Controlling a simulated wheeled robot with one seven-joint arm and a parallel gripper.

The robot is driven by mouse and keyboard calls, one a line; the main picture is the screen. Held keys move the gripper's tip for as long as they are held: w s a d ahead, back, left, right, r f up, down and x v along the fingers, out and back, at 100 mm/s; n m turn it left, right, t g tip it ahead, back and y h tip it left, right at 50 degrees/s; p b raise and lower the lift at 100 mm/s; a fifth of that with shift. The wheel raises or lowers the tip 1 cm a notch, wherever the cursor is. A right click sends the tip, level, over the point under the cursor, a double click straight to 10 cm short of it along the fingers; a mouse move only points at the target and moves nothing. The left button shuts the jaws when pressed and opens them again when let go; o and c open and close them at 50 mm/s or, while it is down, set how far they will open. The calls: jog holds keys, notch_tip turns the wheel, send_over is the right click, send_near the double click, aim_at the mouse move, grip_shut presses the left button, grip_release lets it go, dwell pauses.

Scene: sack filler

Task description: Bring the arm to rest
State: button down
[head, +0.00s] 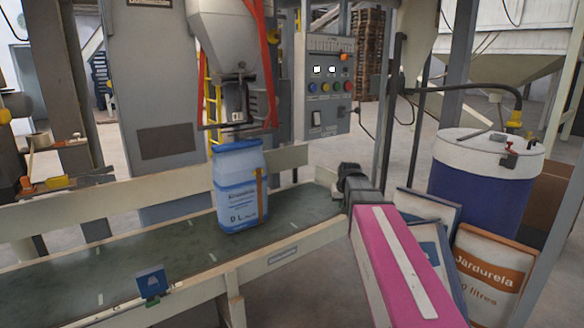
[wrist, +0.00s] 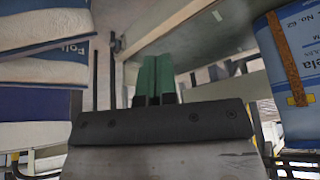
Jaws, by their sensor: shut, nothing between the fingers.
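My arm (head: 400,265), pink with a white stripe, reaches in from the lower right of the head view. Its dark wrist end is beside the right end of the conveyor. My gripper (wrist: 157,78) shows in the wrist view with its two green fingers together, shut and empty. In the head view the fingers are hard to make out. A blue and white sack (head: 238,190) stands upright on the conveyor belt (head: 130,258) below the filler spout (head: 238,100), left of my gripper and apart from it.
A control box (head: 328,95) hangs behind the conveyor. A blue drum (head: 480,195) with a white lid stands at the right. Sacks, one marked Jardurela (head: 490,270), lean beside my arm. In the wrist view, sacks (wrist: 40,75) lie stacked at the left.

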jog(key=s+f+g, duration=0.4)
jog(key=s+f, duration=1.7)
jog(key=s, duration=0.1)
jog(key=shift+a+f+g, duration=0.2)
jog(key=shift+f+g, duration=0.2)
dwell(1.5)
